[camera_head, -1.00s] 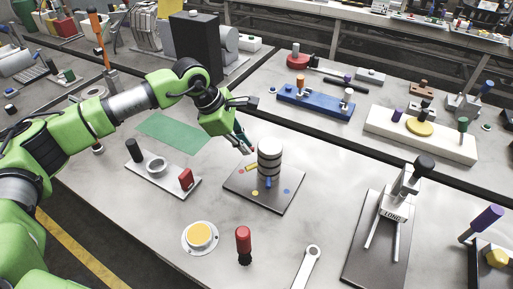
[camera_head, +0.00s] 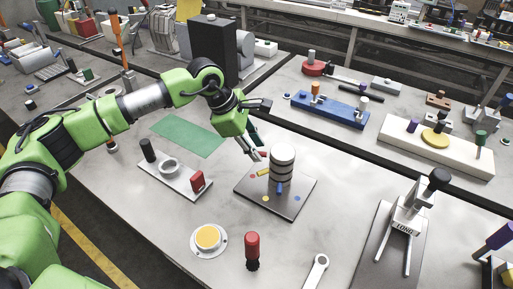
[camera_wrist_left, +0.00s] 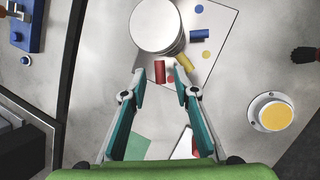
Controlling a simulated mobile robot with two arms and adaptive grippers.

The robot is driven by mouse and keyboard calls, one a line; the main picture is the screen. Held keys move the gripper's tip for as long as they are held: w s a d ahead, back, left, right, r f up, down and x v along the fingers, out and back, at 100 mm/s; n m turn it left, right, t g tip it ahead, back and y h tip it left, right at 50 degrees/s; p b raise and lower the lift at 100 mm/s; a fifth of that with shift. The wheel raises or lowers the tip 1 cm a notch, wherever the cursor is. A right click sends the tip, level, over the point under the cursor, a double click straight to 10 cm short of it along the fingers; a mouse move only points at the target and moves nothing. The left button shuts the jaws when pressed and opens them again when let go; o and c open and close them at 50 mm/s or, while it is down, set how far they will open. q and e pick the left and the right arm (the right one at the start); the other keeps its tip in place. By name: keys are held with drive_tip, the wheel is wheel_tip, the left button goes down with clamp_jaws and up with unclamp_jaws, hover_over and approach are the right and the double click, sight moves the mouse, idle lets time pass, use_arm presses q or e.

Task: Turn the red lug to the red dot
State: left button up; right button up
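A stack of pale and dark rings (camera_head: 282,165) stands on a dark square plate (camera_head: 300,207). It carries a red lug (camera_wrist_left: 160,72), a yellow lug (camera_wrist_left: 182,62) and a blue lug (camera_wrist_left: 199,36). The plate bears a red dot (camera_head: 252,176), a yellow dot (camera_head: 267,197) and a blue dot (camera_head: 297,198). My left gripper (camera_head: 257,154) is at the stack's left side. In the left wrist view its open fingers (camera_wrist_left: 160,77) stand either side of the red lug, with gaps visible. My right gripper is out of view.
A fixture with a grey cup and red block (camera_head: 197,181) stands left of the plate. A toggle clamp (camera_head: 405,220) is at right. A green mat (camera_head: 188,136) lies behind.

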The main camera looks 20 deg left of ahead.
use_arm(q)
drive_tip(key=v, duration=1.1)
drive_tip(key=shift+a+r, duration=0.1)
drive_tip(key=shift+a, duration=0.05)
